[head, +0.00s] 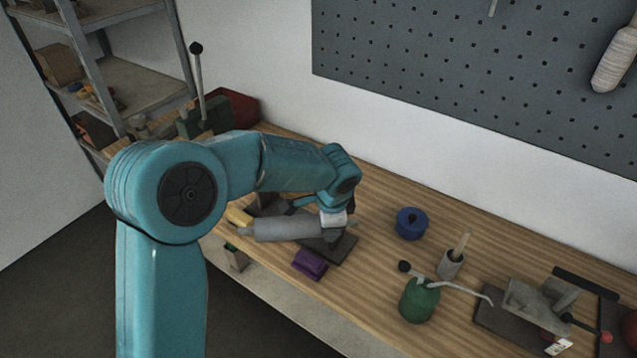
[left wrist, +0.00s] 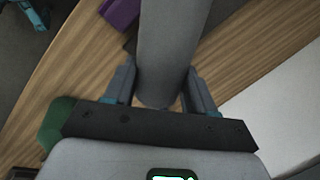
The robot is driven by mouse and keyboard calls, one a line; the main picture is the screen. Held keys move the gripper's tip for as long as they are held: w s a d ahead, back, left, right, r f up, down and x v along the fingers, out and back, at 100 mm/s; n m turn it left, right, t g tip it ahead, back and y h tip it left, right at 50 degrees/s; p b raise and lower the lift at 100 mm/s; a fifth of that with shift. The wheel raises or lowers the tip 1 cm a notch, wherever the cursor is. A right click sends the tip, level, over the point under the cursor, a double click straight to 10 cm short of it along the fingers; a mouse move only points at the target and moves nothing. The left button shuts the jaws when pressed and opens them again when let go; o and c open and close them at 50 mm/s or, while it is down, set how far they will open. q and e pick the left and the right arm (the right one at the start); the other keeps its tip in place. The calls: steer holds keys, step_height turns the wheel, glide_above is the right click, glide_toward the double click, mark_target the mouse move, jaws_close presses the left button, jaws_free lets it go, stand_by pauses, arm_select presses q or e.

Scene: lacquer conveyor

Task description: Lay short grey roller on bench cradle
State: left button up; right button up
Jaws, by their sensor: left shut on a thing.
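The grey roller (head: 290,228), a smooth cylinder, shows in the head view with a yellowish wooden piece at its left end. My left gripper (head: 338,228) is shut on its right end. In the left wrist view the roller (left wrist: 172,50) runs away from between the two fingers of my left gripper (left wrist: 160,95). A dark base plate (head: 342,248) with a grey upright part behind the roller, likely the bench cradle, lies below on the bench. The roller hides much of it, and I cannot tell whether they touch. My right gripper is not in view.
A purple block (head: 310,264) sits close in front of the plate. A blue pot (head: 411,223), a grey cup with a brush (head: 451,262) and a green oil can (head: 419,300) stand to the right. A lever press (head: 205,115) stands at the bench's far left.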

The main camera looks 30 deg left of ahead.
arm_select(q)
steer(key=w+a+r+m+h+p, duration=0.25)
steer(key=w+a+m, duration=0.2)
steer(key=m, duration=0.35)
steer(key=shift+t+y, duration=0.3)
steer(key=shift+y, duration=0.05)
steer(key=shift+s+a+f+b, duration=0.15)
steer(key=shift+f+b, duration=1.05)
steer(key=shift+f, duration=0.6)
steer(key=shift+a+f+b, duration=0.1)
steer(key=shift+f+b, duration=1.1)
steer(key=shift+f, duration=0.6)
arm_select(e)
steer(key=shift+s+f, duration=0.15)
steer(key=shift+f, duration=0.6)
arm_select(q)
steer(key=o, duration=1.5)
steer(key=shift+s, duration=0.1)
steer(key=shift+c, duration=0.2)
steer(key=b+v, duration=0.1)
steer(key=v, duration=1.5)
steer(key=shift+r, duration=0.15)
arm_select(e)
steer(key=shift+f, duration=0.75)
